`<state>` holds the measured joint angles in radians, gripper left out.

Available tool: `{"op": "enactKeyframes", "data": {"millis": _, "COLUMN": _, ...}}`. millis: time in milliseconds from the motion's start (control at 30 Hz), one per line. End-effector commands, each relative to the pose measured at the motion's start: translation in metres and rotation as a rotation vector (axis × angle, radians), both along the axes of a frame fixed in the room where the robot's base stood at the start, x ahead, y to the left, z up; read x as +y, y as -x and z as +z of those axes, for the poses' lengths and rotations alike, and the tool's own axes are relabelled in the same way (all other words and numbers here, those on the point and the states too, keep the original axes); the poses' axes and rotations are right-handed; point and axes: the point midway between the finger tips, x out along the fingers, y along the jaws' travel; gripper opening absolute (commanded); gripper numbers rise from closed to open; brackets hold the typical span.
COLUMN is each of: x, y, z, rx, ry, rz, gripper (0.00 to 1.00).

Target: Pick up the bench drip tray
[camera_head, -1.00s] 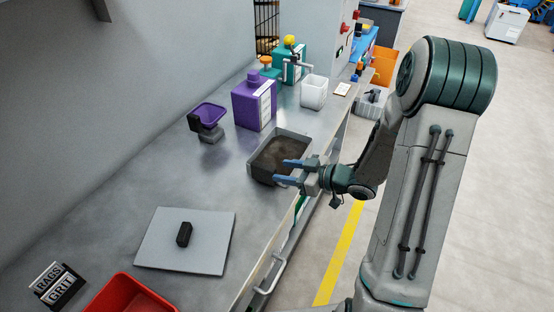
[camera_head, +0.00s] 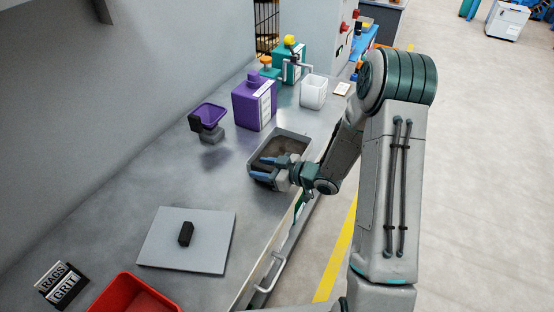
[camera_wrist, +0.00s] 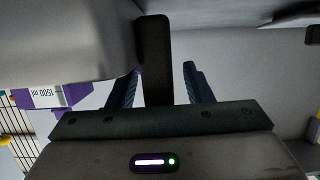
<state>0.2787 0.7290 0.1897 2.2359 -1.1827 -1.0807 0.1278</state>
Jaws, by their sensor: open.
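The bench drip tray (camera_head: 293,135) is a grey open box with a dark brown inside. It sits near the front edge of the bench, right of the purple jug. My gripper (camera_head: 264,168) is at the tray's near end, with its blue fingers apart and hiding part of that end. In the wrist view my gripper (camera_wrist: 155,72) has a finger on each side of a dark upright strip, which looks like the tray's wall. I see gaps beside the strip. I cannot tell whether the fingers touch the tray elsewhere.
A grey mat (camera_head: 165,248) with a black block (camera_head: 186,234) lies nearer, by a red bin (camera_head: 133,295). Bare bench separates mat and tray.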

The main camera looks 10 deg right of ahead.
Motion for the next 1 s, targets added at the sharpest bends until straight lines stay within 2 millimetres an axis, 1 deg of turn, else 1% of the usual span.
{"op": "enactKeyframes", "data": {"millis": 33, "x": 0.000, "y": 0.000, "z": 0.000, "rx": 0.000, "ry": 0.000, "rz": 0.000, "gripper": 0.46}}
{"op": "enactKeyframes", "data": {"millis": 67, "x": 0.000, "y": 0.000, "z": 0.000, "rx": 0.000, "ry": 0.000, "rz": 0.000, "gripper": 0.38}}
{"op": "enactKeyframes", "data": {"millis": 100, "x": 0.000, "y": 0.000, "z": 0.000, "rx": 0.000, "ry": 0.000, "rz": 0.000, "gripper": 0.26}}
{"op": "enactKeyframes", "data": {"millis": 200, "x": 0.000, "y": 0.000, "z": 0.000, "rx": 0.000, "ry": 0.000, "rz": 0.000, "gripper": 0.00}}
{"op": "enactKeyframes", "data": {"millis": 667, "x": 0.000, "y": 0.000, "z": 0.003, "rx": -0.003, "ry": 0.000, "rz": 0.001, "gripper": 0.00}}
{"op": "enactKeyframes", "data": {"millis": 867, "x": 0.000, "y": 0.000, "z": 0.011, "rx": -0.006, "ry": 0.000, "rz": 0.001, "gripper": 0.00}}
{"op": "enactKeyframes", "data": {"millis": 1000, "x": 0.000, "y": 0.000, "z": 0.020, "rx": -0.006, "ry": 0.000, "rz": 0.001, "gripper": 0.00}}
